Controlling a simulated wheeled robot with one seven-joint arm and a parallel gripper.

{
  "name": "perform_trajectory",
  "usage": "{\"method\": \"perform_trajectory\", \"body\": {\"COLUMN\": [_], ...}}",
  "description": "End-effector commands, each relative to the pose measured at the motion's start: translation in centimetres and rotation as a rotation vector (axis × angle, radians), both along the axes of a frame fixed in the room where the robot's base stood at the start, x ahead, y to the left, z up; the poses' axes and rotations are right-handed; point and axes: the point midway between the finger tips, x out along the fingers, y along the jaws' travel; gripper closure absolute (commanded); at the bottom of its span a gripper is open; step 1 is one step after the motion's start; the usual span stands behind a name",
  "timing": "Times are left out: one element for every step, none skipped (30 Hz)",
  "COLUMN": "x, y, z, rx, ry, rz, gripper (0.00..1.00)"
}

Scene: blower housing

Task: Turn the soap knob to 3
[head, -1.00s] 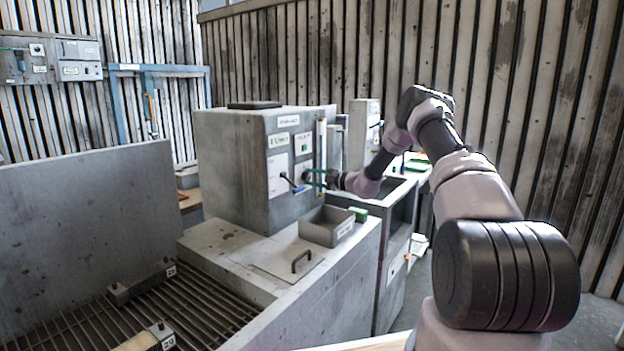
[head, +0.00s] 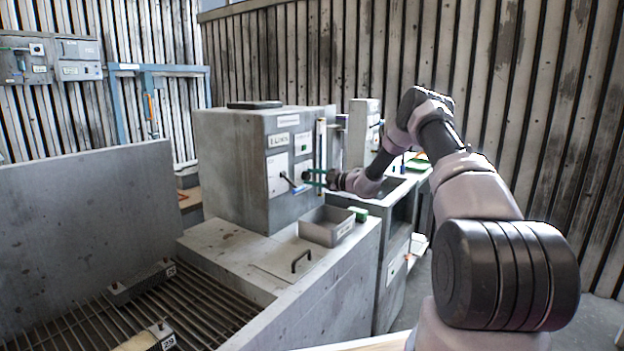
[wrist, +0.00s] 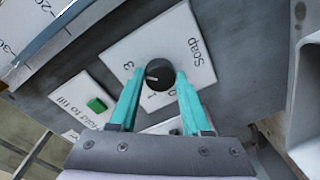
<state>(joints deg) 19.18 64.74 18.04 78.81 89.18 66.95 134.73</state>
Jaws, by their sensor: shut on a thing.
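The soap knob (wrist: 160,74) is a round black knob with a white pointer line, on a white plate (wrist: 177,40) marked "Soap". In the wrist view the 3 is to the knob's upper left, and the 1 and another figure, perhaps 0, are below it. The pointer line points left, toward the side with the left finger. Any figure behind that finger is hidden. My gripper (wrist: 157,78) has teal fingers shut on the knob, one on each side. In the head view my gripper (head: 318,178) is at the front of the grey housing (head: 232,165), and the knob is too small to read.
A green button (wrist: 97,105) on a "Hold to fill" plate is left of my gripper. A scale (wrist: 45,35) is at the upper left. In the head view a grey tray (head: 327,228) and a lid handle (head: 301,261) are below my gripper.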

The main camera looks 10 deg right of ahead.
Motion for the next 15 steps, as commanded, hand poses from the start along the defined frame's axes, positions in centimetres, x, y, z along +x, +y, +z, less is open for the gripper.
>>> {"method": "perform_trajectory", "body": {"x": [-0.03, -0.03, -0.03, -0.02, -0.03, -0.02, -0.02, -0.02, -0.02, -0.02, -0.02, -0.06, -0.14, -0.23, -0.46], "y": [-0.16, -0.15, -0.13, -0.12, -0.11, -0.10, -0.09, -0.07, -0.07, -0.06, -0.06, -0.12, -0.22, -0.37, -0.68], "z": [-0.18, -0.17, -0.15, -0.14, -0.13, -0.12, -0.10, -0.10, -0.08, -0.08, -0.06, -0.06, -0.04, -0.02, 0.01], "rx": [-0.001, -0.001, -0.001, -0.001, -0.001, -0.001, -0.001, -0.001, -0.001, -0.001, -0.001, -0.001, 0.000, -0.001, -0.001], "ry": [0.002, 0.002, 0.002, 0.002, 0.002, 0.001, 0.001, 0.001, 0.001, 0.001, 0.001, 0.001, 0.000, 0.001, 0.001], "rz": [-0.002, -0.002, -0.002, -0.002, -0.001, -0.001, -0.001, -0.001, 0.000, 0.000, 0.000, 0.000, -0.001, -0.002, -0.002], "gripper": [0.41, 0.29, 0.22, 0.22, 0.22, 0.22, 0.22, 0.22, 0.22, 0.22, 0.22, 0.22, 0.22, 0.22, 0.22]}}
